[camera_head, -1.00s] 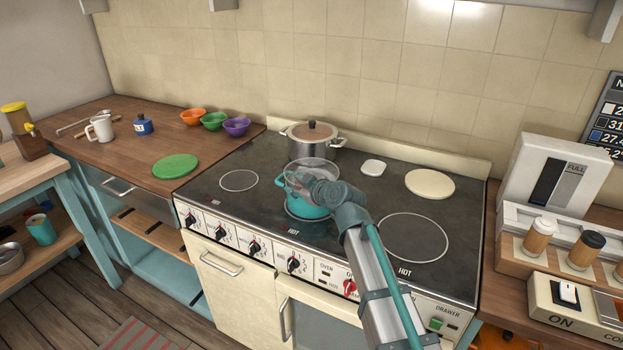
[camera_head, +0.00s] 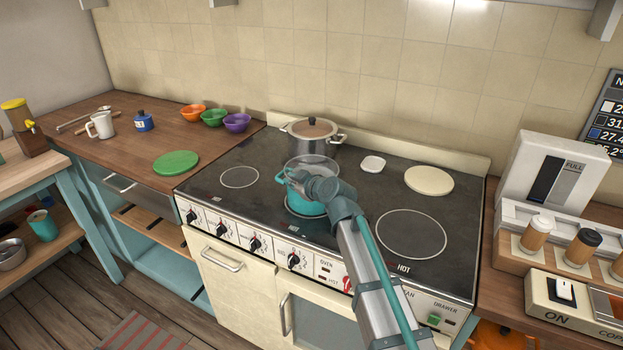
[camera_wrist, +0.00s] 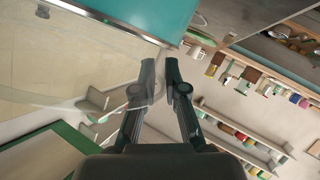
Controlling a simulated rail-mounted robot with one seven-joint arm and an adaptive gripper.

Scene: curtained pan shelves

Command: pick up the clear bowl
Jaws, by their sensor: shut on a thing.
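The clear bowl (camera_head: 312,163) is see-through and shows in the head view just above the teal pot (camera_head: 303,202) on the stove. My gripper (camera_head: 293,178) is in front of the bowl, at its near side, and hides part of the pot. In the wrist view my gripper (camera_wrist: 160,66) has its fingertips close together on the bowl's thin clear wall, of which only faint curved edges show. I cannot tell whether the bowl touches the pot.
A lidded steel pot (camera_head: 311,142) stands close behind the bowl. A white small dish (camera_head: 372,164) and a cream round plate (camera_head: 429,181) lie right on the stovetop. Orange, green and purple bowls (camera_head: 237,123) stand on the left counter. The stove's front left is clear.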

